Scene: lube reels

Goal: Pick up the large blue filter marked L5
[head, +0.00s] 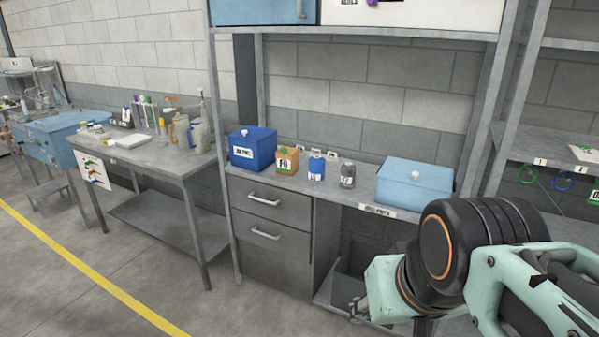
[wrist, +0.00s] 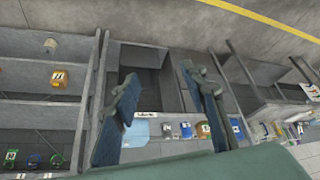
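A small blue container (head: 316,167) with a white label stands upright on the grey counter, between an orange-brown one and a dark grey one. Its marking is too small to read, and I see no readable L5. It also shows in the wrist view (wrist: 186,130), upside down, between and beyond my fingers. My gripper (wrist: 158,74) is open and empty, its two fingers wide apart. In the head view my gripper (head: 358,308) is partly hidden by my wrist, low in front of the counter's right part, well apart from the containers.
On the counter (head: 330,188) stand a dark blue lidded box (head: 252,147), the orange-brown container (head: 287,161), the dark grey container (head: 347,175) and a light blue lidded box (head: 414,184). Drawers (head: 265,234) and an open bay lie below. Shelves (head: 545,147) stand right; a cluttered table (head: 150,153) stands left.

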